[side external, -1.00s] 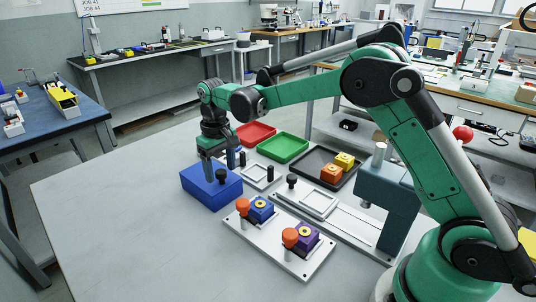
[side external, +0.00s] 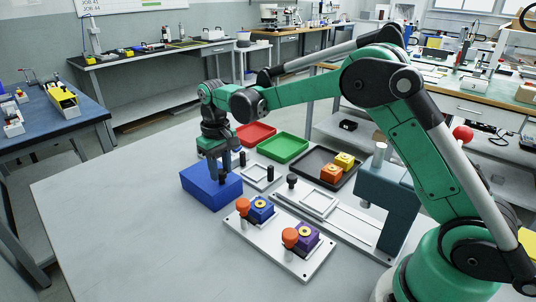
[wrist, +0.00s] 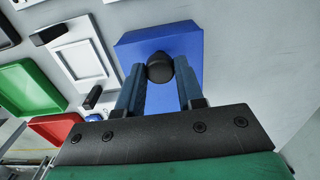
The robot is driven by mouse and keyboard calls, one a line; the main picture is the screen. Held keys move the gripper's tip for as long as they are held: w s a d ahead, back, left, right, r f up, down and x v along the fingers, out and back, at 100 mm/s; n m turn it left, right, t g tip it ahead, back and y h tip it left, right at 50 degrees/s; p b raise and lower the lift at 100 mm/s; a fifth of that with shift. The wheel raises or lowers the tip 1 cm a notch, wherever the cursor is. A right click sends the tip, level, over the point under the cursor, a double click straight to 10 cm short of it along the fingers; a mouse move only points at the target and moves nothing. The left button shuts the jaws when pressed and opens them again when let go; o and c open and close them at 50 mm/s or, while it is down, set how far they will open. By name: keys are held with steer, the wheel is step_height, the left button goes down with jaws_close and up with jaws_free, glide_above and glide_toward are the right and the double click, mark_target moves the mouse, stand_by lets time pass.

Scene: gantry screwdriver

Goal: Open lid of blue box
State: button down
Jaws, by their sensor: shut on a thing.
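The blue box (side external: 207,188) sits on the grey table with its lid down. A black knob (wrist: 160,67) stands on top of its lid. My gripper (side external: 218,178) is over the box, pointing down, with its fingers at the knob. In the wrist view my gripper (wrist: 160,80) has a finger on either side of the knob, and the blue lid (wrist: 165,40) shows behind it. The fingers are closed around the knob. The far side of the box is hidden in the side view.
A red tray (side external: 255,134), a green tray (side external: 283,149) and a black tray (side external: 322,181) stand behind the box. A white plate (side external: 275,262) with orange knobs and blue and purple blocks lies in front. The table left of the box is clear.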

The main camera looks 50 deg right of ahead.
stand_by(0.9)
steer(key=shift+w, duration=2)
steer(key=c, duration=0.5)
jaws_free()
steer(key=shift+c, duration=0.2)
steer(key=shift+r, duration=2.85)
